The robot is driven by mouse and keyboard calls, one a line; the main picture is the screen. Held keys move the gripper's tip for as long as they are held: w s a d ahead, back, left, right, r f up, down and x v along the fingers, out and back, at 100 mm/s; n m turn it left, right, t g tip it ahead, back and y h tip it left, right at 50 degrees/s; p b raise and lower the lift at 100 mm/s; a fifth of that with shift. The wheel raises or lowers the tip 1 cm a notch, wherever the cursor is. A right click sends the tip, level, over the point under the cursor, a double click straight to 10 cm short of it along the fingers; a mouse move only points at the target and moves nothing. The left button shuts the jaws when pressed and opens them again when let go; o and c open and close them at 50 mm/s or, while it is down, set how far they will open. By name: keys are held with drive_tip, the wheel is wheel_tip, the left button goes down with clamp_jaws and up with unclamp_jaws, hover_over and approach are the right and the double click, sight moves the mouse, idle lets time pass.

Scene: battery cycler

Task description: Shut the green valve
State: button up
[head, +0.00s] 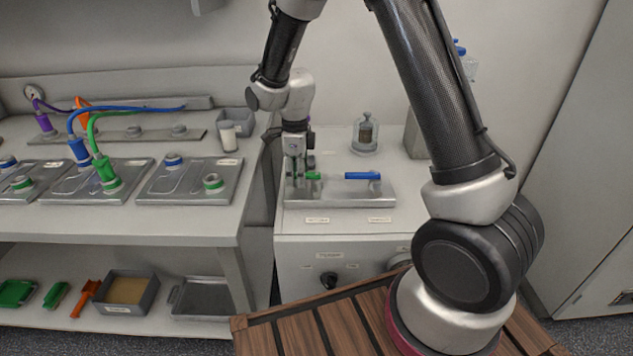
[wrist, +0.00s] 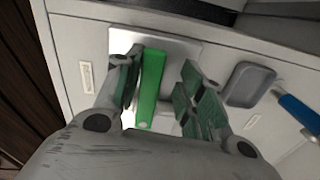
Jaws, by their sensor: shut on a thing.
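The green valve's handle (head: 313,176) is on a metal plate (head: 340,195) on the right-hand counter. In the wrist view the green handle (wrist: 151,88) is a long bar lying between my two fingers. My gripper (head: 297,172) reaches down to it from above and is shut on it. In the wrist view my gripper (wrist: 160,92) has its left finger close against the bar; a gap shows towards the right finger. The valve's base is partly hidden by my fingers and wrist. A blue valve handle (head: 363,176) is to the right on the same plate.
The blue handle (wrist: 298,112) lies right of my fingers in the wrist view. A glass jar (head: 366,135) stands behind the plate. The left bench (head: 120,222) holds metal plates with blue and green hoses. The counter's front strip is clear.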

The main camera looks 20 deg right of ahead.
drive_tip(key=shift+w+r, duration=0.1)
drive_tip(key=shift+r, duration=0.05)
wheel_tip(320, 180, up, 8)
idle(0.5)
drive_tip(key=shift+w+d, duration=0.1)
